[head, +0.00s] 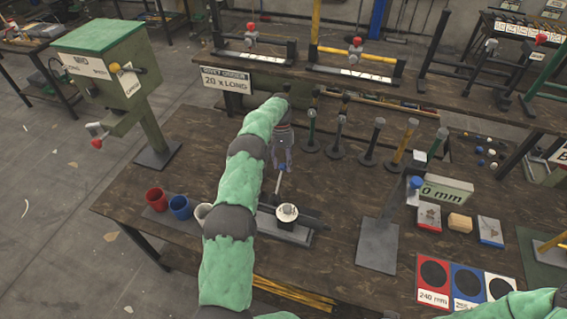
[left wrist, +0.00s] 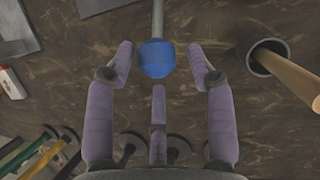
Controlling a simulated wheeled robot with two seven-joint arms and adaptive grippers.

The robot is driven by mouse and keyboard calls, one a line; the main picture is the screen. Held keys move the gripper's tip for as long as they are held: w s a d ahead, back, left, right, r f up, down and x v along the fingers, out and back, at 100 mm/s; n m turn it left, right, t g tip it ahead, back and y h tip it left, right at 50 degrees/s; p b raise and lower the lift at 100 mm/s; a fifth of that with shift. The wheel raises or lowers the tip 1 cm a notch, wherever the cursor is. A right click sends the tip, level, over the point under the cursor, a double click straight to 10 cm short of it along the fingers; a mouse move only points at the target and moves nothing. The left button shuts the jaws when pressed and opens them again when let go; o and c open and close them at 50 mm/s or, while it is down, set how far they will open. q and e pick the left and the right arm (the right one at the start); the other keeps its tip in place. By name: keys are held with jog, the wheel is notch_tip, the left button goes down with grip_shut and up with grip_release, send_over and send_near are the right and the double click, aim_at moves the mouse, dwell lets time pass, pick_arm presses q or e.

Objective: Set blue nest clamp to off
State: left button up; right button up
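The blue nest clamp stands on the bench in the head view, a dark base (head: 285,231) with a white round nest (head: 287,212) on it. Its metal lever (head: 278,185) rises from the base to a blue knob (head: 281,168). My left gripper (head: 282,163) is just behind and above the knob, fingers open. In the left wrist view, the blue knob (left wrist: 157,58) sits between the open fingertips of my left gripper (left wrist: 162,62), with a gap on each side; the rod runs up from it. My right gripper is out of view.
A red cup (head: 155,199) and a blue cup (head: 180,207) stand left of my arm. Several upright posts on round feet stand behind the gripper, one black post (head: 373,140) among them. Another blue-knobbed fixture (head: 376,246) stands to the right.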

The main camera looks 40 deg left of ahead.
pick_arm(q)
jog(key=shift+s+r, duration=0.25)
jog(key=shift+r, duration=0.1)
notch_tip(320, 180, up, 10)
jog(key=shift+w+f, duration=0.15)
jog(key=shift+f, duration=0.1)
dwell(0.5)
